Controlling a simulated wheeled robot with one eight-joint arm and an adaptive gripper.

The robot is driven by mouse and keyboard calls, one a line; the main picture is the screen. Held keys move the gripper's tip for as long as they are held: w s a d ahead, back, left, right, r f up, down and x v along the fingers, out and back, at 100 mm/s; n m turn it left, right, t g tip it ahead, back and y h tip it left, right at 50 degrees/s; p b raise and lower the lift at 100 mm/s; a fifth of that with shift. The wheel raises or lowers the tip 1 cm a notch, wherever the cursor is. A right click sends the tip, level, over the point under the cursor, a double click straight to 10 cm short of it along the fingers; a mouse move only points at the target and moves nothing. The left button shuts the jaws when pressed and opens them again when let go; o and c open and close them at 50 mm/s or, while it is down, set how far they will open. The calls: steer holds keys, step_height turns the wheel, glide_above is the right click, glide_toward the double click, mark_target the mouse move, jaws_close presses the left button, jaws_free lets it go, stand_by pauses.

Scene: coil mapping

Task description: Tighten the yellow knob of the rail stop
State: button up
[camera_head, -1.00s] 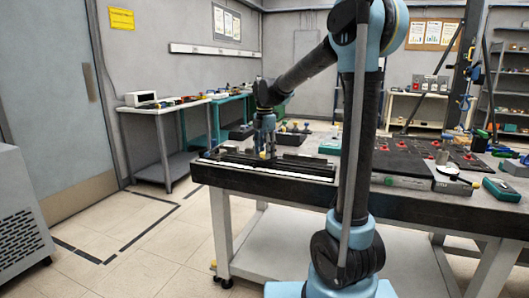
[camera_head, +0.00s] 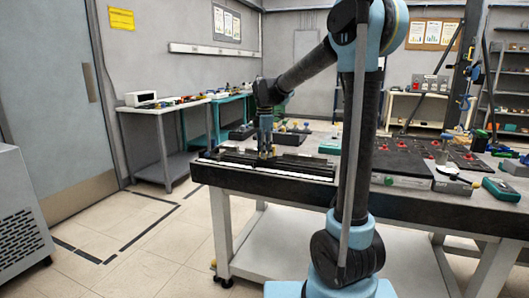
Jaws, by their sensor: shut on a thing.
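My gripper (camera_head: 265,152) points straight down over the black rail (camera_head: 240,158) at the left end of the heavy table. Its fingers are shut at the rail, but they are small and dark here. The yellow knob and the rail stop are too small and covered by the fingers to make out clearly. A pale scale strip (camera_head: 265,171) runs along the front of the rail.
The table (camera_head: 300,190) also carries a black board with several red parts (camera_head: 410,160), a green device (camera_head: 501,190) and a green box (camera_head: 330,147). Small yellow-topped parts stand behind the rail. A side bench (camera_head: 165,105) is at the back left.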

steer(key=shift+w, duration=0.1)
steer(key=o, duration=1.1)
steer(key=shift+c, duration=0.2)
step_height(320, 180, up, 12)
